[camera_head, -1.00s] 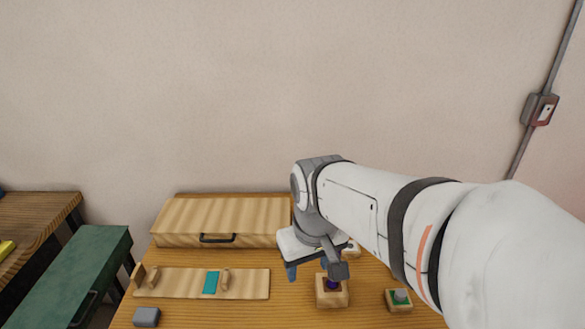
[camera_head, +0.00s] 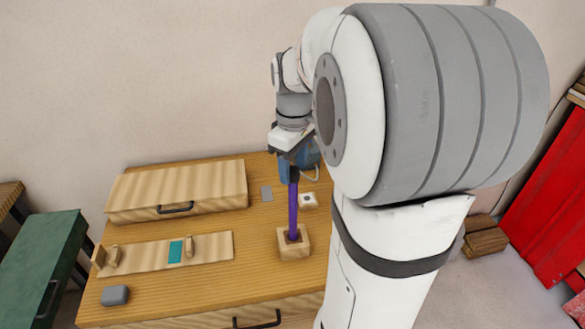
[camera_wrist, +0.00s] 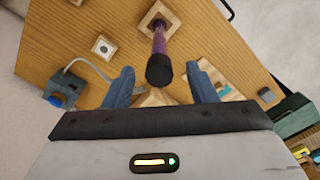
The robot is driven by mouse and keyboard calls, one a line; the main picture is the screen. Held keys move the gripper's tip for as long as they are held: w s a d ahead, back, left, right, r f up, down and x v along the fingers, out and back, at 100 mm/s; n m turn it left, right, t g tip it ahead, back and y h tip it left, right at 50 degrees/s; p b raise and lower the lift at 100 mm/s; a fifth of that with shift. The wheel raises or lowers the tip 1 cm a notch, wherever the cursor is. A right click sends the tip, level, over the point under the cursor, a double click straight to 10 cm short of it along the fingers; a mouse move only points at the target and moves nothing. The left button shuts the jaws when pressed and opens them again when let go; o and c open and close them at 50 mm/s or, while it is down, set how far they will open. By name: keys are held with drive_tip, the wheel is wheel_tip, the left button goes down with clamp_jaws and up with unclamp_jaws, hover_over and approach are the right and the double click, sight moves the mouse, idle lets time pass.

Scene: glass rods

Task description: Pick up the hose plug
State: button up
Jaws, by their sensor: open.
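My gripper (camera_wrist: 160,68) is open, its two blue fingers spread apart; in the head view (camera_head: 291,168) it is over the right part of the table. A purple rod (camera_head: 293,208) stands upright in a wooden block (camera_head: 284,250), its top close below my fingers. In the wrist view, the rod's black end (camera_wrist: 159,71) shows between the fingers, with no contact visible. A blue-grey box (camera_wrist: 62,90) with a pale hose (camera_wrist: 92,66) sits at left. I cannot tell which part is the hose plug.
A wooden case (camera_head: 180,189) and a board with a teal patch (camera_head: 160,256) lie on the table (camera_head: 205,290). A small grey block (camera_head: 115,295) is near the front. A pale block with a dark hole (camera_head: 308,199) stands behind the rod.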

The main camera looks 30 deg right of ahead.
wheel_tip(320, 180, down, 2)
drive_tip(key=shift+f, duration=0.15)
drive_tip(key=c, duration=1.1)
